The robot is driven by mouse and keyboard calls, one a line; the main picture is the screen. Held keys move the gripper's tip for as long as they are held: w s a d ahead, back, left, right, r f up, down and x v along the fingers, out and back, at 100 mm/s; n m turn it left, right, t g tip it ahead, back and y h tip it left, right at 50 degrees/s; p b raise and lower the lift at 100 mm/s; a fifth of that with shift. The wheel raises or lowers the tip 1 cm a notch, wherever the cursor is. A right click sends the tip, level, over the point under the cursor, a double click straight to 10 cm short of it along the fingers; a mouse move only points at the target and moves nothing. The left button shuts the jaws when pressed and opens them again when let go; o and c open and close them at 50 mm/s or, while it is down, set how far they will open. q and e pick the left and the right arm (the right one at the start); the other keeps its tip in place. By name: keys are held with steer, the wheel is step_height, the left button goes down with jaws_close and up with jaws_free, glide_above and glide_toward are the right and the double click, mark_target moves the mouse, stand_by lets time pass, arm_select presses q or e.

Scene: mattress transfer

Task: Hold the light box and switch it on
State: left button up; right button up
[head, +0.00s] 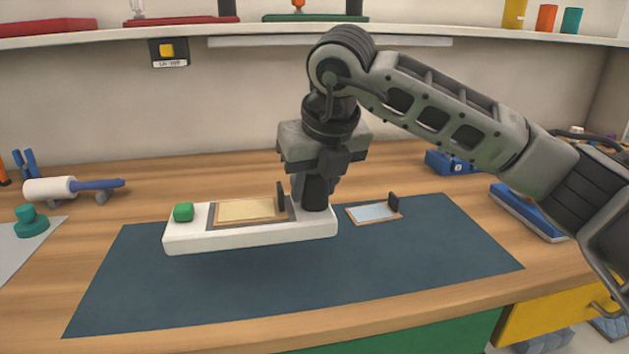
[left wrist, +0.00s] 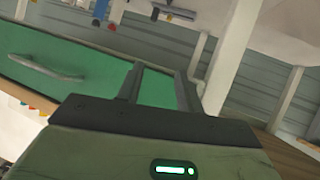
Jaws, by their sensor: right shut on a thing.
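The light box (head: 250,235) is a long white slab with a green button (head: 183,212) at its left end. On its top, a cream panel (head: 245,210) in a brown and grey frame carries a small dark upright tab. I cannot tell whether the panel is lit. My right gripper (head: 315,200) points down and is shut on the box's right end, its fingertips partly hidden. The box is over the dark blue mat (head: 300,290); whether it touches is unclear. My left gripper (left wrist: 158,90) is open and empty in the left wrist view, away from the box, facing a green drawer front.
A framed pale-blue plate (head: 373,213) with a dark tab lies on the mat to the right. A white roller with a blue handle (head: 75,188) and a green knob (head: 31,222) are at left. A blue tray (head: 527,210) is at right. The front mat is clear.

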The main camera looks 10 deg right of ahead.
mark_target(314, 212)
steer(key=shift+f+b, duration=0.4)
steer(key=shift+f, duration=0.15)
steer(key=shift+f+b, duration=0.55)
steer(key=shift+f, duration=0.05)
steer(key=shift+f+b, duration=0.35)
steer(key=shift+f, duration=0.1)
steer(key=shift+f+b, duration=0.4)
steer(key=shift+f, duration=0.05)
steer(key=shift+f+b, duration=0.45)
steer(key=shift+f, duration=0.1)
arm_select(q)
steer(key=shift+g, duration=0.3)
steer(key=shift+w+d+f+b, duration=0.1)
steer(key=shift+d+f+b, duration=0.15)
steer(key=shift+f, duration=1.1)
steer(key=shift+w+d+f+b, duration=0.1)
steer(key=shift+d+f, duration=0.1)
steer(key=shift+f, duration=1.1)
arm_select(e)
steer(key=shift+f, duration=0.35)
arm_select(q)
steer(key=shift+f, duration=0.1)
arm_select(e)
steer(key=shift+f, duration=0.1)
arm_select(q)
steer(key=shift+s+f, duration=0.1)
